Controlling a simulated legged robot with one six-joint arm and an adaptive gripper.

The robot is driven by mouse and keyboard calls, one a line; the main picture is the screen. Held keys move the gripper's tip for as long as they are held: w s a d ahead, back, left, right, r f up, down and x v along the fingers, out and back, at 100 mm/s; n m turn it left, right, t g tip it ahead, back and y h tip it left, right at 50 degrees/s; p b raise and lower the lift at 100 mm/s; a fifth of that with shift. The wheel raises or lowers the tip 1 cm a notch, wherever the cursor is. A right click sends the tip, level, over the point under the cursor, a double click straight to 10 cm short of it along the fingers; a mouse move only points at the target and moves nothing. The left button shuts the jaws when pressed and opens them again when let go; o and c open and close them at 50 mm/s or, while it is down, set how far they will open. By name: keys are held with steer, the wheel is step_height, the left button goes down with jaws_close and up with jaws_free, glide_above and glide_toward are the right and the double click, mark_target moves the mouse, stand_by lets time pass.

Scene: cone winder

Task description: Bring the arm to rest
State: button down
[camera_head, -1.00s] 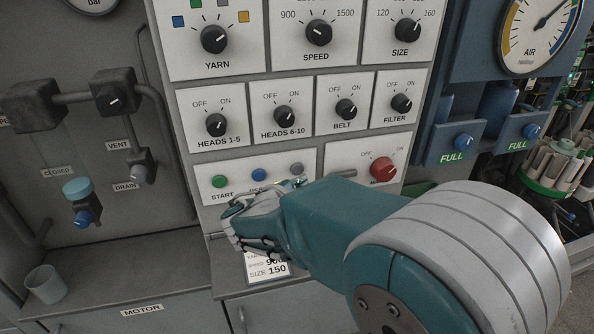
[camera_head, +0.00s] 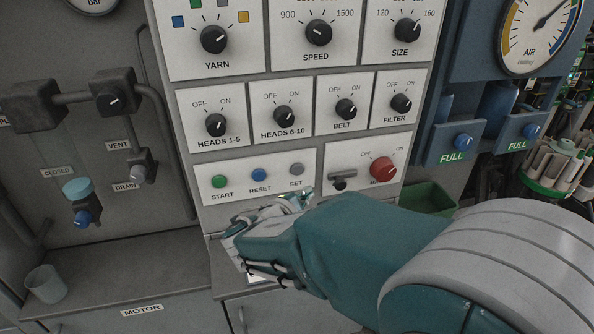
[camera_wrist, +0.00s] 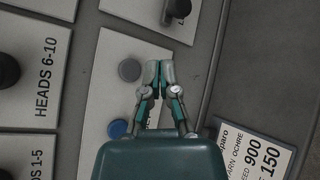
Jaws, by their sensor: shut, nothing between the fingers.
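My arm reaches in from the lower right of the head view. My gripper (camera_head: 304,197) is in front of the lower edge of the button panel, below the grey SET button (camera_head: 297,170). In the wrist view my gripper (camera_wrist: 158,70) has its two fingertips together with nothing between them. The grey button (camera_wrist: 130,70) and the blue RESET button (camera_wrist: 117,128) lie to the left of the fingers there. I cannot tell the gap between the fingertips and the panel.
The green START button (camera_head: 219,181), red main knob (camera_head: 382,169) and a dark lever (camera_head: 343,181) are close by. A printed card (camera_wrist: 255,152) is right of the gripper. A cup (camera_head: 45,284) stands on the left ledge. A green bin (camera_head: 428,198) is behind my arm.

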steer(key=s+d+m+g, duration=0.8)
steer(key=s+d+m, duration=0.25)
steer(key=d, duration=0.45)
steer(key=s+m+y, duration=0.7)
steer(key=s+m, duration=0.1)
steer(key=s, duration=0.4)
steer(key=shift+s+a+r, duration=0.25)
steer(key=shift+s+a, duration=0.1)
